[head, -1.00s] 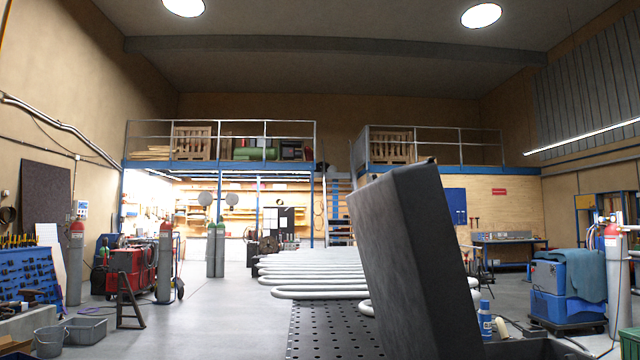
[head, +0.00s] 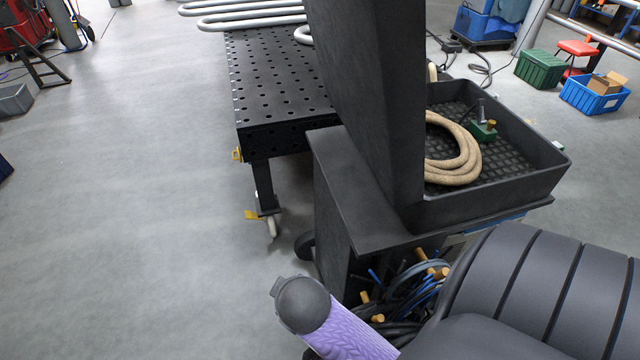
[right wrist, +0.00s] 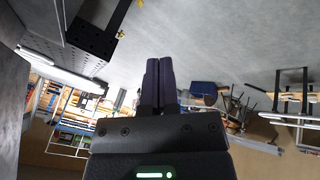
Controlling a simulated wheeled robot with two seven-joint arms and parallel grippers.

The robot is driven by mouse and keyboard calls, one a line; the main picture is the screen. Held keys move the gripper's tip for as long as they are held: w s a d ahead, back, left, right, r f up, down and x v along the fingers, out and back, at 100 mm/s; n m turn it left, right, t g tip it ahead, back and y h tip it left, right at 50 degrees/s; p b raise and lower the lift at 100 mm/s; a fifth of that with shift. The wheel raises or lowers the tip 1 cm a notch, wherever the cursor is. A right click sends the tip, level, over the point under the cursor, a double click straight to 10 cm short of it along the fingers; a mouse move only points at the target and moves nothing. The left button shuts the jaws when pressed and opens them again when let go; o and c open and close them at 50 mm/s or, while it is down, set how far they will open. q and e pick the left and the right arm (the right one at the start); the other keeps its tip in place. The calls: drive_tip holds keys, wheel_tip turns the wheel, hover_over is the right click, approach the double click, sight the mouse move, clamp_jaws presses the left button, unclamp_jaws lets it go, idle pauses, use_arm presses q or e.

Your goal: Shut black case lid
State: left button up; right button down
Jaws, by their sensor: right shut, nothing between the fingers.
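The black case (head: 555,165) stands open on a dark stand. Its tall black lid (head: 365,95) is raised steeply on the case's left side, and its top is cut off by the head view's upper edge. The case holds a tan coiled hose (head: 455,150) and a green clamp-like tool (head: 484,130). My right gripper (right wrist: 160,65) is shut and empty in the right wrist view. It touches nothing that I can see. Neither gripper shows in the head view, so the right gripper's distance to the lid cannot be told there. My left gripper is out of view.
A black perforated table (head: 280,90) bearing pale serpentine tubes (head: 250,20) stands behind and left of the case. Cables (head: 410,285) hang below the case. Green (head: 540,68) and blue (head: 592,95) crates sit on the floor at back right. The left floor is mostly clear.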

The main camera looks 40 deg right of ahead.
drive_tip(key=w+d+r+t+h, duration=0.1)
drive_tip(key=w+d+r+h, duration=0.15)
drive_tip(key=r, duration=0.35)
drive_tip(key=w+d+r+n+t+h+p, duration=0.1)
drive_tip(key=w+d+r+h, duration=0.1)
drive_tip(key=w+r, duration=0.3)
drive_tip(key=w+d+r+t+h, duration=0.1)
drive_tip(key=w+d+r+h, duration=0.15)
drive_tip(key=r, duration=0.45)
drive_tip(key=w+d+r+n+g+h, duration=0.1)
drive_tip(key=w+r+h, duration=0.3)
drive_tip(key=r, duration=0.8)
drive_tip(key=w+d+r+g+h, duration=0.15)
drive_tip(key=r+h, duration=0.45)
drive_tip(key=r, duration=0.6)
use_arm(q)
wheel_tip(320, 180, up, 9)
drive_tip(key=p, duration=0.6)
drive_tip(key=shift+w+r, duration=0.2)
use_arm(e)
drive_tip(key=d+r, duration=0.2)
drive_tip(key=d, duration=1)
drive_tip(key=shift+w+d+r, duration=0.2)
drive_tip(key=shift+w+d, duration=0.1)
drive_tip(key=shift+d, duration=0.1)
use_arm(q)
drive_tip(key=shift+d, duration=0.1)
